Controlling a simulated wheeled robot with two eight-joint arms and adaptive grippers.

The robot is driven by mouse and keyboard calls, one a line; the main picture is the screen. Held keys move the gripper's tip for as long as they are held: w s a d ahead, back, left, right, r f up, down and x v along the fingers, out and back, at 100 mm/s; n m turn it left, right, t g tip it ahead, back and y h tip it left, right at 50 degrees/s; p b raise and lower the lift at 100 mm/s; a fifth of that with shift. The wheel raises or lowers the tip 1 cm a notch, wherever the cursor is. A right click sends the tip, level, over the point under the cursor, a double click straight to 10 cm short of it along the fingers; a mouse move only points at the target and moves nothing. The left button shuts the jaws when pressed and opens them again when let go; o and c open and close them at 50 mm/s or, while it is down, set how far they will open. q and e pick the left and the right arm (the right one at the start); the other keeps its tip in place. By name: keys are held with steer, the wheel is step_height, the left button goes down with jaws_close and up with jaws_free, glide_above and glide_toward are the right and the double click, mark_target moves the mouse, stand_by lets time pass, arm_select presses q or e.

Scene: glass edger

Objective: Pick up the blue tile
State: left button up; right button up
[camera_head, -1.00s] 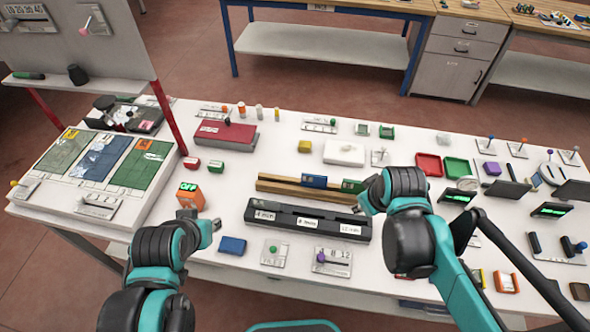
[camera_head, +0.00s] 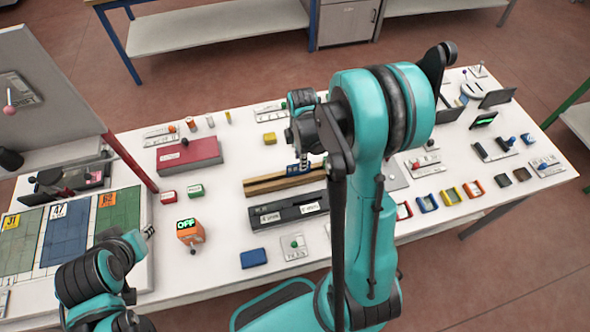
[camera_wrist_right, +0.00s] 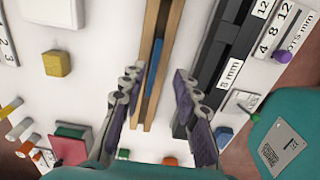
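The blue tile (camera_head: 296,169) stands in the slot of the wooden rack (camera_head: 262,184), partly hidden by my right arm in the head view. In the right wrist view, the blue tile (camera_wrist_right: 155,68) shows as a narrow strip in the rack's slot (camera_wrist_right: 149,30). My right gripper (camera_wrist_right: 158,80) is open, with one finger on each side of the rack. The tile's strip appears between the fingers; I see no contact. My left gripper (camera_head: 148,232) is empty-looking near the panels at the left, too small to tell open or shut.
A black slotted holder (camera_head: 262,219) lies in front of the rack. A red box (camera_head: 188,155) and a yellow cube (camera_head: 270,138) are behind. White table is clear between them.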

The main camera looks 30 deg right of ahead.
mark_target(298, 164)
steer(key=f, duration=0.3)
steer(key=w+f+b, duration=0.1)
steer(key=f, duration=0.1)
steer(key=shift+a+f, duration=0.15)
steer(key=shift+a, duration=0.05)
jaws_close()
